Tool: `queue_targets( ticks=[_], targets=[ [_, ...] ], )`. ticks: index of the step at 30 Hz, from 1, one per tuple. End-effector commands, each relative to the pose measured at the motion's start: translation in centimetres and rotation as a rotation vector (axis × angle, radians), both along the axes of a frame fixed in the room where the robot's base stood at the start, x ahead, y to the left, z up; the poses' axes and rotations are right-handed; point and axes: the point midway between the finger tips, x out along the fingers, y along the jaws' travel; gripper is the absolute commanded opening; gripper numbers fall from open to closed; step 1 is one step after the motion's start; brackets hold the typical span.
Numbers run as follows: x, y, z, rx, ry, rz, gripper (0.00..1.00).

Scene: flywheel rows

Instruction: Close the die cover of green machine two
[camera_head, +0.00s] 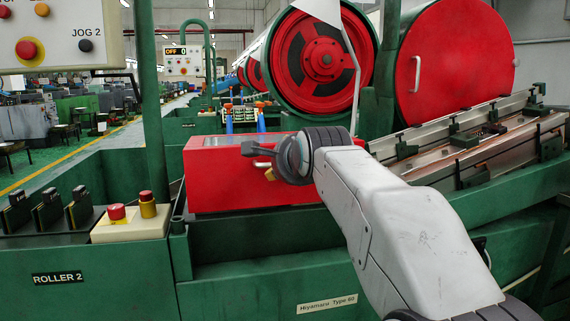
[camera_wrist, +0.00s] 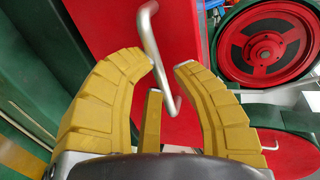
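The die cover is a red box-shaped part (camera_head: 222,188) on the green machine (camera_head: 270,265) labelled ROLLER 2, in the middle of the head view. Whether it is fully down cannot be told. In the wrist view a red panel (camera_wrist: 105,25), apparently this cover, carries a bent metal handle (camera_wrist: 151,38). My gripper (camera_head: 258,162) is in front of the cover and hides part of it. In the wrist view my gripper (camera_wrist: 165,66) has its yellow fingers spread, with the handle passing between the tips. No clear grip on the handle shows.
A red flywheel (camera_head: 325,62) and a red round cover with a handle (camera_head: 415,73) stand behind. Metal die rails (camera_head: 470,140) lie to the right. A button box (camera_head: 130,228) and black switches (camera_head: 48,210) are at left. A control panel (camera_head: 60,38) hangs upper left.

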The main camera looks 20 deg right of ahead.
Motion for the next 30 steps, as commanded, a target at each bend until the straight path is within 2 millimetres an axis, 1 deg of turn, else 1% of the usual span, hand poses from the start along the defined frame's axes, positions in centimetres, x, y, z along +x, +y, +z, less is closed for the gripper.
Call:
queue_targets(
  ticks=[1,6,13,17,20,30],
  targets=[
    [0.0,0.0,0.2,-0.001,-0.006,0.001,0.31],
    [0.0,0.1,0.3,-0.001,-0.007,0.001,0.45],
    [-0.1,0.1,0.3,-0.001,-0.006,0.001,0.45],
    [-0.7,0.2,0.6,-0.001,-0.008,0.001,0.45],
    [-1.7,0.4,1.0,-0.001,-0.009,0.001,0.45],
    [-7.0,1.5,2.9,-0.001,-0.009,0.001,0.45]
  ],
)
